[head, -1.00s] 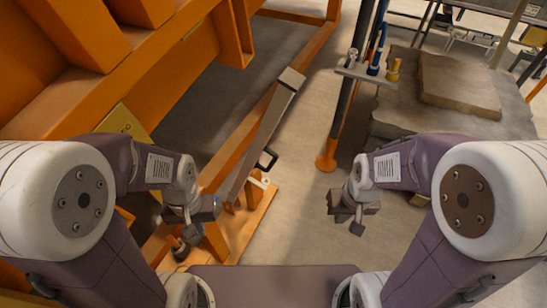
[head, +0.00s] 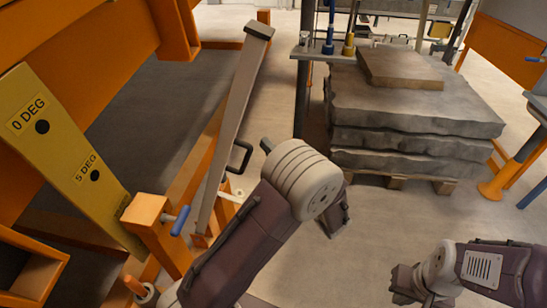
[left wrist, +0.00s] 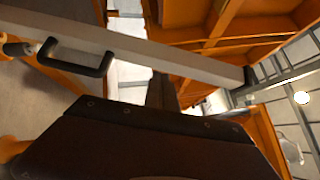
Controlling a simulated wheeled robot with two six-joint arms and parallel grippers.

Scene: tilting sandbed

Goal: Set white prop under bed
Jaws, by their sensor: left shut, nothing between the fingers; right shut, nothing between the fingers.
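The white prop (head: 228,130) is a long, pale grey-white bar with a black handle (head: 240,157) on its side. It stands tilted against the orange frame, its top end leaning right. In the left wrist view the prop (left wrist: 195,66) runs across the upper part, behind my fingers. The orange bed (head: 80,30) is at the upper left. My left gripper (head: 343,218) is shut and empty, to the right of the prop and apart from it, partly hidden by my wrist. My right gripper (head: 402,286) is shut and empty at the lower right, far from the prop.
A yellow plate (head: 70,150) marked 0 DEG and 5 DEG stands at the left. An orange block with a blue-handled pin (head: 181,220) is beside the prop's foot. Stacked grey slabs (head: 420,115) on a pallet stand at the right. Floor between is clear.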

